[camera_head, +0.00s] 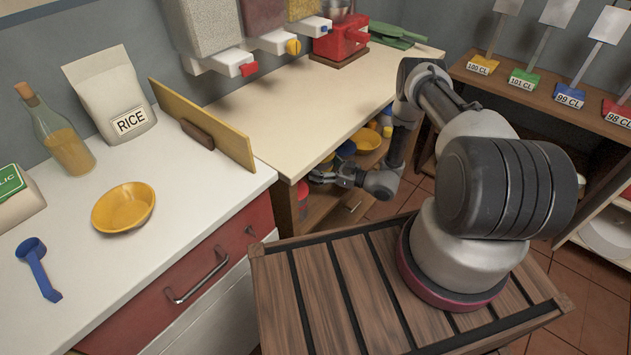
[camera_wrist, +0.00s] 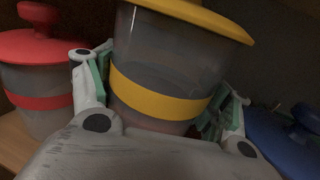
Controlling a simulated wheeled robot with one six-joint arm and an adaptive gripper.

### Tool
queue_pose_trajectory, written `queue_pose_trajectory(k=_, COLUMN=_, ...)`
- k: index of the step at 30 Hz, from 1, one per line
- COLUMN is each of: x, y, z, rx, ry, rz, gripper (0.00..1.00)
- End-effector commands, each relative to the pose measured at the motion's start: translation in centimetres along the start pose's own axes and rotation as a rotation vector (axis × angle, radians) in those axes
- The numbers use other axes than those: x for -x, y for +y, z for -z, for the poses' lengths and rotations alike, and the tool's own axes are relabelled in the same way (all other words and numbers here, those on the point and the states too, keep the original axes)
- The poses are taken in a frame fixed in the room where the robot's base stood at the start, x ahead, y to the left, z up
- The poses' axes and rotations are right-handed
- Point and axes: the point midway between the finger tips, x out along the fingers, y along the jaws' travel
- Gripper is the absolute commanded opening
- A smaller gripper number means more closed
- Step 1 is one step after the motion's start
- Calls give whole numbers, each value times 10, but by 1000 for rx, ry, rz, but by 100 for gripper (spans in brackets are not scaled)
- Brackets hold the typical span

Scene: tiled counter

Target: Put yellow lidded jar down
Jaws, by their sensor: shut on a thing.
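The yellow lidded jar (camera_wrist: 165,58) is a clear, greyish container with a yellow lid and a yellow band. It fills the middle of the wrist view, slightly tilted in the picture. My gripper (camera_wrist: 162,96) is shut on it, with a green-padded finger on each side near the band. The jar's base is hidden behind the gripper's body, so I cannot tell whether it touches the shelf. In the head view my gripper (camera_head: 328,177) reaches into the open shelf space under the wooden counter.
A red lidded jar (camera_wrist: 38,80) stands close left of the held jar, and a blue lid (camera_wrist: 285,140) is close on the right. In the head view, a yellow bowl (camera_head: 368,139) is in the shelf space. The counter edge (camera_head: 285,170) overhangs my gripper.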

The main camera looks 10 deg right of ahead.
Motion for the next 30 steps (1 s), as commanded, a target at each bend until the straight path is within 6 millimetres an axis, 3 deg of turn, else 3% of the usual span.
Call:
queue_pose_trajectory(k=15, x=0, y=-1, z=62, rx=1, ry=-3, rz=0, gripper=32)
queue_pose_trajectory(k=27, x=0, y=-1, z=66, rx=1, ry=-2, rz=0, gripper=32)
queue_pose_trajectory(k=28, x=0, y=0, z=67, rx=1, ry=-1, rz=0, gripper=83)
queue_pose_trajectory(k=30, x=0, y=0, z=66, rx=1, ry=-1, rz=0, gripper=96)
